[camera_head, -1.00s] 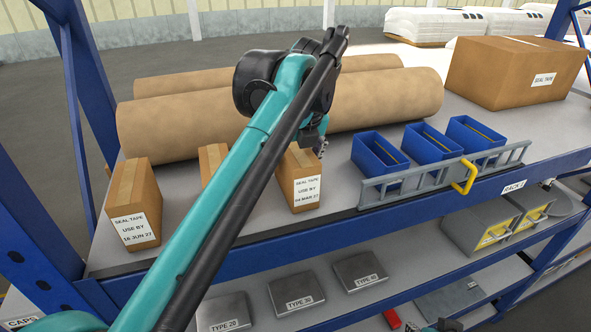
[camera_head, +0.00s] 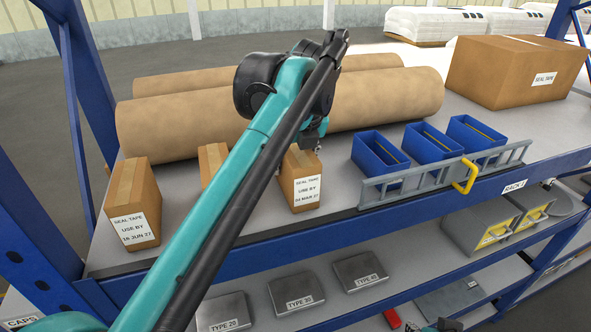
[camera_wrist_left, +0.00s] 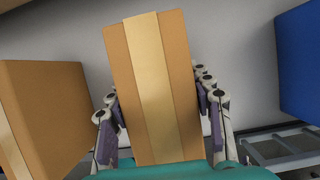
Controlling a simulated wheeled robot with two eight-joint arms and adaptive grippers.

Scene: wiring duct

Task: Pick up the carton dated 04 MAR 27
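The carton labelled SEAL TAPE, USE BY 04 MAR 27 (camera_head: 307,190) stands upright on the upper shelf, right of two similar cartons. In the left wrist view the carton (camera_wrist_left: 155,90), with a pale tape strip down its middle, fills the space between the fingers. My left gripper (camera_head: 317,146) is over it from behind, mostly hidden by my arm and the carton.
A carton dated 18 JUN 27 (camera_head: 137,215) stands at far left; a middle carton (camera_head: 211,160) is partly behind my arm. Brown rolls (camera_head: 400,98) lie behind. Blue bins (camera_head: 378,152) and a grey ladder-like piece (camera_head: 415,187) are to the right.

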